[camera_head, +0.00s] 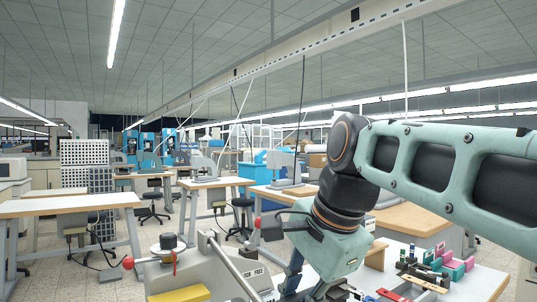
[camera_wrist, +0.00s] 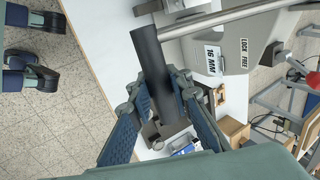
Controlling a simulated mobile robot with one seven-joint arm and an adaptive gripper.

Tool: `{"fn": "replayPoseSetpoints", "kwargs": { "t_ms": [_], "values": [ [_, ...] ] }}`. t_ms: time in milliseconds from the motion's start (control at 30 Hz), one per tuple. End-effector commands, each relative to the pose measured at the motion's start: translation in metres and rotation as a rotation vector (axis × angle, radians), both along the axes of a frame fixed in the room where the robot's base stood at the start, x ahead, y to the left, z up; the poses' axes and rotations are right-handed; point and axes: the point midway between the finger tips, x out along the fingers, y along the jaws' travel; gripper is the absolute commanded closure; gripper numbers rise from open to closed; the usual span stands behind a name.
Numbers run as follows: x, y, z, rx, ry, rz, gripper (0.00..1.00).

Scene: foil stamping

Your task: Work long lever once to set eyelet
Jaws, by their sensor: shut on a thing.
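The long lever (camera_wrist: 215,18) is a silver rod ending in a black cylindrical grip (camera_wrist: 151,52). My gripper (camera_wrist: 166,105) is shut on this grip, with one blue-padded finger on each side of it. The grey eyelet press (camera_wrist: 258,38) carries "16 MM" and "LOCK FREE" labels. In the head view the press (camera_head: 225,274) stands at the bottom, with my gripper at its right. In that view the grip is largely hidden. The eyelet cannot be made out in either view.
Small pink, green and red items (camera_head: 447,262) lie on the white table (camera_head: 488,281) at the right. A yellow block (camera_head: 180,294) and a red knob (camera_head: 128,262) are at the left of the press. Other workbenches (camera_head: 70,206) stand behind across open floor.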

Motion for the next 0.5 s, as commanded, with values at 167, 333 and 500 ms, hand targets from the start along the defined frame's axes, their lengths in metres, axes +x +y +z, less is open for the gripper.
{"fn": "replayPoseSetpoints", "kwargs": {
  "t_ms": [167, 333, 500],
  "values": [
    [-0.004, -0.003, 0.003, -0.008, 0.019, -0.001, 0.98],
    [-0.006, -0.005, 0.027, -0.007, 0.017, -0.003, 0.99],
    [-0.008, -0.006, 0.036, -0.007, 0.016, -0.003, 0.99]
  ]
}}
